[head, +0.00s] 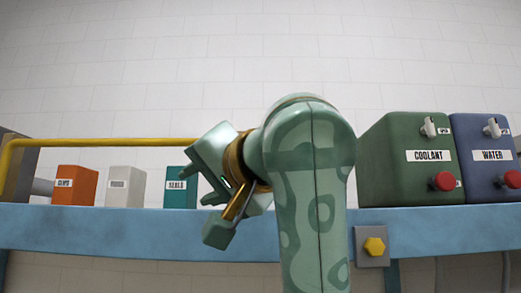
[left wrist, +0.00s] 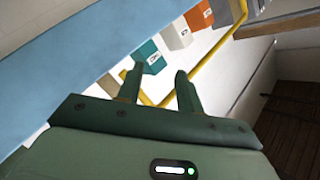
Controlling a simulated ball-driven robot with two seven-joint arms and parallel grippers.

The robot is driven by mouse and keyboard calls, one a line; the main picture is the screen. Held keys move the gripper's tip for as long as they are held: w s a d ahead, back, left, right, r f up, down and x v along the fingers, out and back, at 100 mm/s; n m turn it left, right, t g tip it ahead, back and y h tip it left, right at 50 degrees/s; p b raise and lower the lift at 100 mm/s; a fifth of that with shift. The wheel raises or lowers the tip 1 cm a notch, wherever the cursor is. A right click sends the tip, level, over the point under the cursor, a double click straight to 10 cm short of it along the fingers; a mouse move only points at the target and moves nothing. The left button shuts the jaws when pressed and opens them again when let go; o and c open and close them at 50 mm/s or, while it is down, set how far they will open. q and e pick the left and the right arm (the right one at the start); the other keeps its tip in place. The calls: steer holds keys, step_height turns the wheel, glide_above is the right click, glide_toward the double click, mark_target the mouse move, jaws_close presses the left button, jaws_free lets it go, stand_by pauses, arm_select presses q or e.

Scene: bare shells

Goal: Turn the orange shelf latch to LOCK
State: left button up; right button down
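My left gripper (head: 205,208) is in front of the blue shelf edge, left of the middle in the head view. In the left wrist view its two fingers (left wrist: 160,78) stand apart with nothing held between them. No orange latch with a LOCK mark can be made out; my left arm hides part of the shelf front. A yellow-orange hexagonal knob (head: 374,246) sits on a grey plate on the shelf front, right of my arm and apart from the gripper. Its lettering, if any, cannot be read. My right gripper is not in view.
On the blue shelf (head: 90,226) stand an orange CLIPS box (head: 75,187), a white box (head: 124,188) and a teal SEALS box (head: 180,190). A yellow rail (head: 95,142) runs above them. A green COOLANT tank (head: 412,180) and blue WATER tank (head: 487,178) stand right.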

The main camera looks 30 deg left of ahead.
arm_select(q)
steer(key=s+d+r+n+t+h, duration=0.1)
steer(key=s+d+r+t+h, duration=0.2)
steer(key=d+r+t+h, duration=0.6)
steer(key=w+a+y+p, duration=0.1)
steer(key=w+a+p, duration=0.2)
steer(key=w+p, duration=0.4)
steer(key=w+a+t+y+p, duration=0.1)
steer(key=w+a+p, duration=0.2)
steer(key=w+p, duration=0.4)
steer(key=shift+w+a+r+p, duration=0.3)
steer(key=shift+a+r+p, duration=0.05)
steer(key=shift+p, duration=0.25)
jaws_close()
